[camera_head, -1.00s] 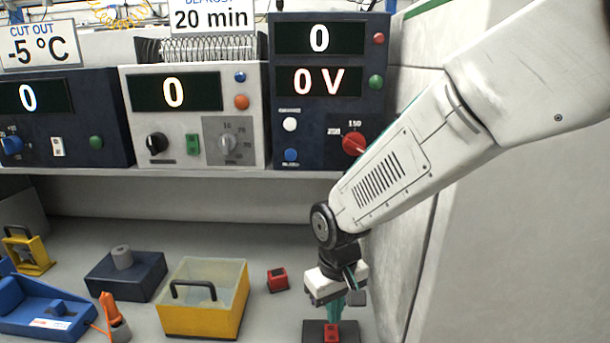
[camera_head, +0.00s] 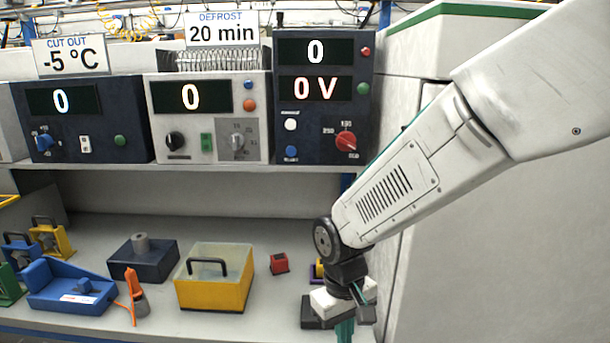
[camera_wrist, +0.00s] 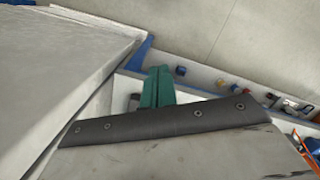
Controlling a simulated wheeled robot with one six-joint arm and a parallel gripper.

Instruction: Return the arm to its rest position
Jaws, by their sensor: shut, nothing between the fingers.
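My arm reaches in from the upper right of the head view and bends down at its wrist. My gripper (camera_head: 345,330) hangs at the bottom of that view, in front of the right end of the bench (camera_head: 270,318). Its green fingertips run towards the picture's lower edge. In the wrist view the green fingers (camera_wrist: 157,88) lie side by side with nothing seen between them. A dark edged plate of the wrist covers their base.
The yellow box (camera_head: 212,292) with a clear top, a small red block (camera_head: 279,263) and a dark blue block (camera_head: 145,265) stand on the bench. A purple and yellow item (camera_head: 318,270) is partly hidden behind my gripper. A pale cabinet (camera_head: 500,230) stands close on the right.

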